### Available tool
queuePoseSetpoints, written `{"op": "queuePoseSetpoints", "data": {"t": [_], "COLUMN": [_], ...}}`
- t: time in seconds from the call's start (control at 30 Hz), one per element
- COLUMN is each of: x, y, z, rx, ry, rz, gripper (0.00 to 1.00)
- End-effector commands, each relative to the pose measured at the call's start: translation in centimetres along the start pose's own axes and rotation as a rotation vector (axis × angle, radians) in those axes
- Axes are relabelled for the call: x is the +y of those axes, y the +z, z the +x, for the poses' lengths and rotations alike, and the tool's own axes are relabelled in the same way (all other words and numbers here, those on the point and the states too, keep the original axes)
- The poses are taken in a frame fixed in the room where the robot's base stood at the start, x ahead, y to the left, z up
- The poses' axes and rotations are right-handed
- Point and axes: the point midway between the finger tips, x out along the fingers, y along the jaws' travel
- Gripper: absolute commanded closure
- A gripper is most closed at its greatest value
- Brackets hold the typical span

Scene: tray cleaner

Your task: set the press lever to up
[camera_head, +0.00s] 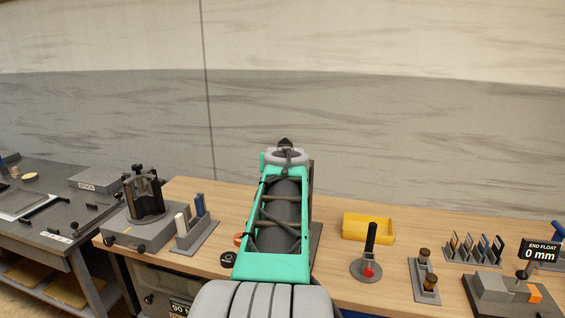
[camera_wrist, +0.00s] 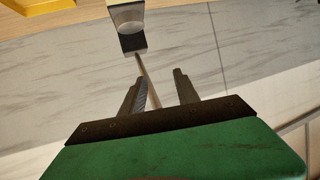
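My gripper (camera_wrist: 160,82) is open in the wrist view, with its two dark fingers apart. A thin rod (camera_wrist: 147,80), which looks like the press lever, passes between the fingers, closer to the left one. Its upper end meets a dark block (camera_wrist: 133,42) below a pale part with a grey round face. I cannot tell whether the rod touches a finger. In the head view my green arm covers the middle of the bench and hides most of what looks like the press; a dark upright (camera_head: 312,180) shows at its right edge. The lever's setting cannot be read.
A yellow tray (camera_head: 368,238) and a black-handled stand with a red knob (camera_head: 368,271) are right of my arm. A dark fixture (camera_head: 147,235) and a small rack (camera_head: 196,243) stand left. Racks and an "END FLOAT 0 mm" display (camera_head: 541,251) are far right.

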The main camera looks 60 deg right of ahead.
Motion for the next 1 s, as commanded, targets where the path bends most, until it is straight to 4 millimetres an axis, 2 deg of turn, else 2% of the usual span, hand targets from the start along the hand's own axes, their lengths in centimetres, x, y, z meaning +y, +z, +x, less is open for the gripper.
{"op": "queuePoseSetpoints", "data": {"t": [0.03,0.23,0.53,0.83,1.0], "x": [0.0,0.1,0.1,0.1,0.0], "y": [0.1,0.1,0.2,0.3,0.3], "z": [0.0,0.1,-0.4,-6.0,-7.7], "rx": [-0.001,-0.003,-0.002,0.001,-0.003], "ry": [0.000,0.001,0.001,0.002,0.001], "rz": [0.000,0.001,0.001,0.001,0.001], "gripper": [0.58,0.41,0.41,0.41,0.41]}}
